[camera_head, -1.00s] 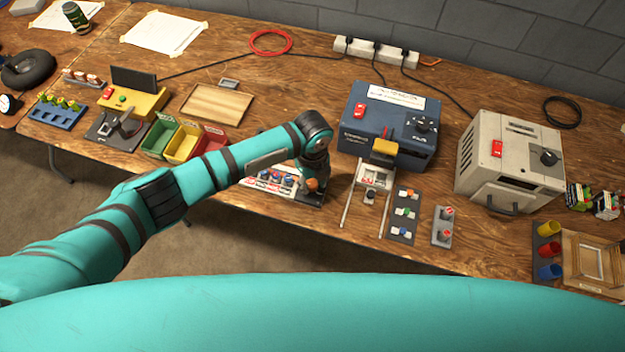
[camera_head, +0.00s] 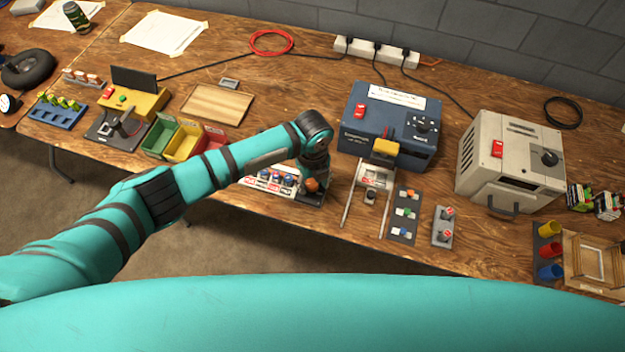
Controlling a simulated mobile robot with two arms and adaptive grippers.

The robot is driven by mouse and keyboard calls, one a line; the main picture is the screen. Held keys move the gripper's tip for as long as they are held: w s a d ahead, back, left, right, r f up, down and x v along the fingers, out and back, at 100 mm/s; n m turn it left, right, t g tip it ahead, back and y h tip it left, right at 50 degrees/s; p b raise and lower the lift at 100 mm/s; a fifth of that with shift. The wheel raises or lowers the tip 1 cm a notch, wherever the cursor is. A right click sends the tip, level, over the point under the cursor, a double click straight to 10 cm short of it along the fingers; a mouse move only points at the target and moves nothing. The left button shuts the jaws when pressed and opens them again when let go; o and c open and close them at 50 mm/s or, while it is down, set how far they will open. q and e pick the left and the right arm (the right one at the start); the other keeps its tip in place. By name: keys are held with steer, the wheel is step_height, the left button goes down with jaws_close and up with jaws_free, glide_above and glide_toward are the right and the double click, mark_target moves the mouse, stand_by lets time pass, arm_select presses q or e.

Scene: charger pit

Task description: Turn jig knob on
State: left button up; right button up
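My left arm reaches in from the left, and its wrist ends over the front part of the table, left of the blue box. My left gripper (camera_head: 311,187) points down there, and its fingers are mostly hidden by the wrist, so I cannot see its opening. Which knob is the jig knob is not clear. A black round knob (camera_head: 422,124) is on the blue box (camera_head: 360,135). A small grey panel (camera_head: 442,228) carries two knobs with red and white tops. A black knob (camera_head: 549,158) is on the cream box (camera_head: 480,155). My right gripper is not visible.
A strip of coloured pieces (camera_head: 268,178) lies beside my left gripper. Two rails with a small carriage (camera_head: 374,175) stand in front of the blue box. Coloured bins (camera_head: 182,142) are at left, and coloured cups (camera_head: 549,250) at right. My teal body fills the bottom.

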mark_target(313, 184)
arm_select(q)
steer(key=shift+o, duration=0.6)
step_height(313, 184, up, 12)
stand_by(0.5)
